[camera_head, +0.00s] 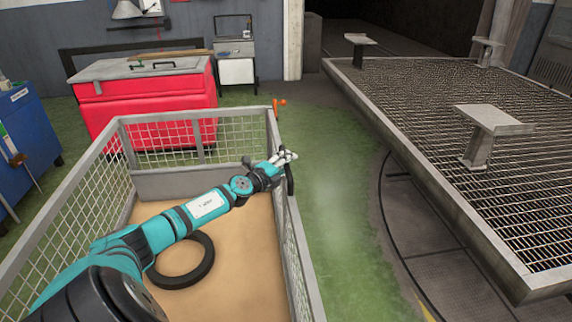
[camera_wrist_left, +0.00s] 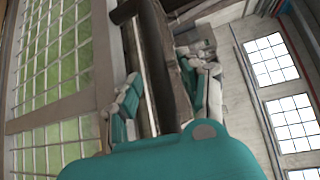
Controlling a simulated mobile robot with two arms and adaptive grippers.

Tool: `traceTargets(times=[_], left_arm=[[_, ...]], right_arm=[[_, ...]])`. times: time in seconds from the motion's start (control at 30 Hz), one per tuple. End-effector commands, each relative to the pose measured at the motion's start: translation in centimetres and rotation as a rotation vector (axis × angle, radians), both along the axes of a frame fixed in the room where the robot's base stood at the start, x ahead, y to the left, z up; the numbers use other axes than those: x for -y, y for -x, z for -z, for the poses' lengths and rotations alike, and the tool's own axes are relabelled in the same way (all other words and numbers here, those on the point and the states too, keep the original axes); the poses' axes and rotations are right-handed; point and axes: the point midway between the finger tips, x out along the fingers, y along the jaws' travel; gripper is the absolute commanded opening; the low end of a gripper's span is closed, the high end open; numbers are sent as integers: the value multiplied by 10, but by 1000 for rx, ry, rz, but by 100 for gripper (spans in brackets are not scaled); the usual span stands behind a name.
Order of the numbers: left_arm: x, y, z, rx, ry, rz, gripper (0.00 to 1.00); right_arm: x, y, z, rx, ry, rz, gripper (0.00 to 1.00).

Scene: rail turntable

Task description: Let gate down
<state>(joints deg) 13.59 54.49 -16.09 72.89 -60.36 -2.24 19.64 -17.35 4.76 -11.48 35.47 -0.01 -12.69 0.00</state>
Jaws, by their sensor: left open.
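A grey mesh-walled cart (camera_head: 66,197) with a tan floor stands in front of me. Its right mesh side (camera_head: 294,262) appears to be the gate and stands upright. My left gripper (camera_head: 288,157) reaches across the cart to this side's top rail, near the far right corner. It is open, beside a dark upright bar (camera_head: 290,180). In the left wrist view, the fingers (camera_wrist_left: 163,98) stand on either side of a dark bar (camera_wrist_left: 165,55), with mesh to the left. I cannot tell whether they touch it. My right gripper is not in view.
A black ring (camera_head: 187,265) lies on the cart floor. A red chest (camera_head: 150,100) stands behind the cart, and a blue cabinet (camera_head: 30,135) at left. A raised grated platform (camera_head: 440,110) stands at right. Green floor (camera_head: 335,190) is clear between cart and platform.

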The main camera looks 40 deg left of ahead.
Motion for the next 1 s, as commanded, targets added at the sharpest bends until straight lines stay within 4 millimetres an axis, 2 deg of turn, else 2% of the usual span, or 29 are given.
traceTargets(times=[0.17,0.4,0.5,1.0], left_arm=[[0,0,0,0,0,0,42],[0,0,0,0,0,1,11],[0,0,1,-1,0,1,0],[3,-2,0,-9,-2,1,0]], right_arm=[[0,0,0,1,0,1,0],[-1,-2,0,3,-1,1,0],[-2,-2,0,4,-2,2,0],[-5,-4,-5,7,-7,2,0]])
